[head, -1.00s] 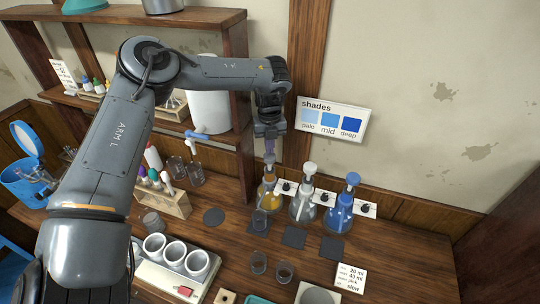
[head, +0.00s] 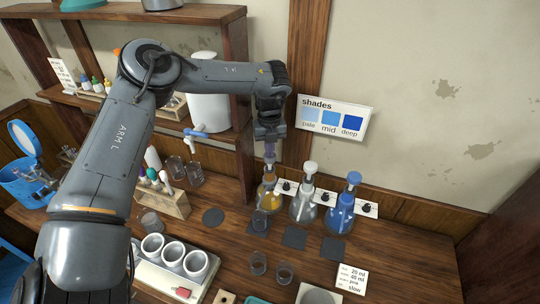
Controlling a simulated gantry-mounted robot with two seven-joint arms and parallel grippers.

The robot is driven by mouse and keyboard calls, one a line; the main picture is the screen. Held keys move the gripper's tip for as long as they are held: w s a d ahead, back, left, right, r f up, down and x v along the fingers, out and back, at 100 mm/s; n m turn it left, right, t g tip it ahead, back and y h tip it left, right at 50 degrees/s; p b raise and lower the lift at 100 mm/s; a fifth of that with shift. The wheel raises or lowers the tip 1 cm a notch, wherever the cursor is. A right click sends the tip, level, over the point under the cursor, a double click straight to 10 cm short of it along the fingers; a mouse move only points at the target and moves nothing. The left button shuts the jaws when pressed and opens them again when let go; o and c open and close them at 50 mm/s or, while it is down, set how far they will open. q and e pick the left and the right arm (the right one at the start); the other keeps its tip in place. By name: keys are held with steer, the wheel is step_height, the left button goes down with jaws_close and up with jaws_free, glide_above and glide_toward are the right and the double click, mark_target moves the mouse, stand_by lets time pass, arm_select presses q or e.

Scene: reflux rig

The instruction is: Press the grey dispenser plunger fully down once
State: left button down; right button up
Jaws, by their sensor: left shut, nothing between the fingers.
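Three dispenser bottles stand in a row against the back wall. The left bottle (head: 268,199) holds amber liquid, the middle bottle (head: 302,208) is clear with a pale grey-white plunger (head: 310,168), and the right bottle (head: 340,217) is blue with a blue plunger (head: 353,178). My left gripper (head: 270,156) points down, shut and empty, directly above the amber bottle. The top of that bottle is largely hidden by the fingers, so its plunger colour and any contact cannot be told. My right gripper is not in view.
Dark square pads (head: 294,237) lie before the other bottles. A shades sign (head: 331,119) hangs behind.

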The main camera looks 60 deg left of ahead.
arm_select(q)
steer(key=shift+f, duration=0.2)
steer(key=shift+f+b, duration=1.55)
steer(key=shift+f, duration=0.25)
steer(key=shift+r, duration=0.4)
steer(key=shift+r+p, duration=1.85)
steer(key=shift+r, duration=0.7)
